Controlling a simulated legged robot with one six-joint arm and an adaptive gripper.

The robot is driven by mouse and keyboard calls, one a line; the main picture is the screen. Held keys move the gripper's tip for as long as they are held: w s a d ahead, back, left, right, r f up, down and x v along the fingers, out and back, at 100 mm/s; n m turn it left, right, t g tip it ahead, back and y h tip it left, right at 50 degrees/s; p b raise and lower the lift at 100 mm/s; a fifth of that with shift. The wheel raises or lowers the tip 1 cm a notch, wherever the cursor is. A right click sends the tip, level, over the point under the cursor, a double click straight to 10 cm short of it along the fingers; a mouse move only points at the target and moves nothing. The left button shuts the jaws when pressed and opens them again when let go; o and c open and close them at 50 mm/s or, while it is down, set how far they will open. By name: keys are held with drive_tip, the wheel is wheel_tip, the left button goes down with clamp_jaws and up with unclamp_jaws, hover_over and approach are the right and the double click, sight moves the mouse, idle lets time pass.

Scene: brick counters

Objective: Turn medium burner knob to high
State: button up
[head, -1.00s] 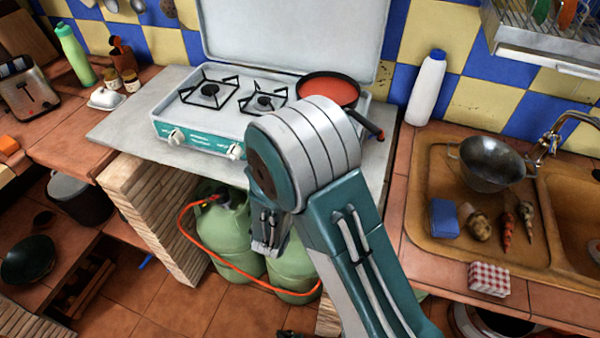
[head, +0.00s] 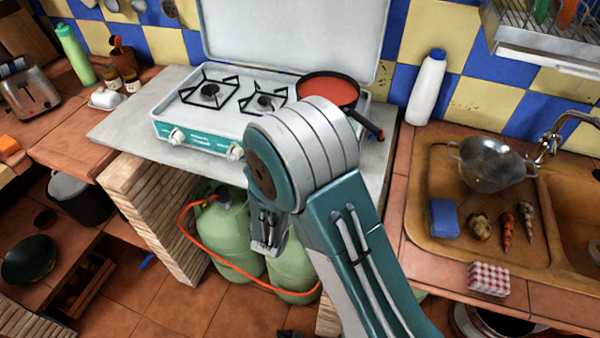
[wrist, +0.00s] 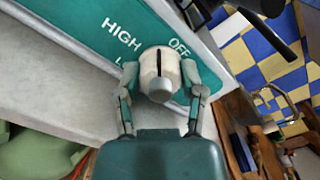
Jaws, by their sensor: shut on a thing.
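In the wrist view a whitish knob (wrist: 152,62) with a dark line sits on the teal stove panel (wrist: 88,30). The line points up in the picture, between the printed words HIGH on the left and OFF on the right. My gripper (wrist: 160,76) has one finger on each side of the knob and is shut on it. In the head view the white stove (head: 180,118) shows a left knob (head: 176,137) and another knob (head: 235,152) beside my arm. My arm hides my gripper and the right part of the panel there.
A pan with red contents (head: 328,90) stands on the right burner, its dark handle (head: 368,124) reaching over the stove's front right. Green gas bottles (head: 225,235) with an orange hose stand below. A white bottle (head: 427,88) and the sink (head: 430,165) are to the right.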

drive_tip(key=n, duration=0.4)
drive_tip(key=shift+w+a+n, duration=0.1)
drive_tip(key=shift+a+n, duration=0.1)
drive_tip(key=shift+n, duration=0.1)
drive_tip(key=shift+f+n, duration=0.1)
drive_tip(key=shift+n, duration=1.8)
drive_tip(key=o, duration=1.1)
drive_tip(key=shift+f, duration=0.1)
drive_tip(key=shift+o, duration=0.2)
drive_tip(key=shift+a, duration=0.15)
drive_tip(key=v, duration=1.2)
